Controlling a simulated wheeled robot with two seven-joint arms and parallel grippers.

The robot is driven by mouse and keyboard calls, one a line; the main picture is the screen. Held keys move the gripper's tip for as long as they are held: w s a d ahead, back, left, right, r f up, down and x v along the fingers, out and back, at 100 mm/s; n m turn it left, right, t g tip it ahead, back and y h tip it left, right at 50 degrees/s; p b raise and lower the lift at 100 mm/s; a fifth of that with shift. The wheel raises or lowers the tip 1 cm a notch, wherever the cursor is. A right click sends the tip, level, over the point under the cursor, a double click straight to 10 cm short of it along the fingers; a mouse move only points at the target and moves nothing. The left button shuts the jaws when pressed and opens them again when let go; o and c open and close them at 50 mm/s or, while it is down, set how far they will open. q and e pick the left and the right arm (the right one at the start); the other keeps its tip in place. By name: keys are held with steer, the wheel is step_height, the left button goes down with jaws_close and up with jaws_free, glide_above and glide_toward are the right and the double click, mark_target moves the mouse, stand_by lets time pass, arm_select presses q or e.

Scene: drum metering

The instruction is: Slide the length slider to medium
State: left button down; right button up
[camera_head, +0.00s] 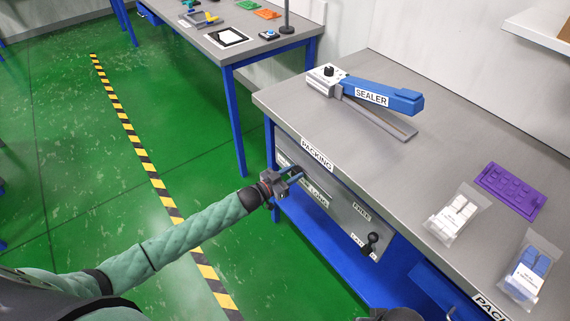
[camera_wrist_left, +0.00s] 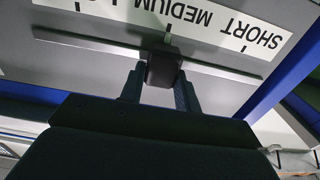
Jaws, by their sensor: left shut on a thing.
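The length slider's dark square knob (camera_wrist_left: 163,68) sits on a grey rail (camera_wrist_left: 85,45) below a white strip marked SHORT, MEDIUM and a partly cut-off third word (camera_wrist_left: 190,18), upside down in the left wrist view. The knob is about in line with the middle tick, by MEDIUM. My left gripper (camera_wrist_left: 160,88) is shut on the knob, one finger on each side. In the head view my left gripper (camera_head: 292,174) is at the panel (camera_head: 338,208) on the packing table's front and hides the knob.
A black lever (camera_head: 372,240) stands on the same panel, below a FREE label (camera_head: 362,211). On the tabletop (camera_head: 440,150) are a blue-handled sealer (camera_head: 375,93), a purple tray (camera_head: 510,190) and two bagged packs (camera_head: 457,215). Green floor lies open to the left.

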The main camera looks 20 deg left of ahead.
arm_select(q)
steer(key=c, duration=1)
jaws_free()
arm_select(e)
steer(key=shift+s, duration=0.1)
arm_select(q)
steer(key=shift+s+a+f, duration=0.1)
steer(key=shift+s+a, duration=0.15)
steer(key=shift+s, duration=0.1)
steer(key=b+v, duration=0.1)
steer(key=v, duration=0.6)
steer(key=shift+b, duration=0.3)
arm_select(e)
steer(key=a+f, duration=0.1)
steer(key=w+a+f, duration=0.1)
steer(key=shift+f+t+y, duration=0.3)
steer(key=shift+a, duration=0.1)
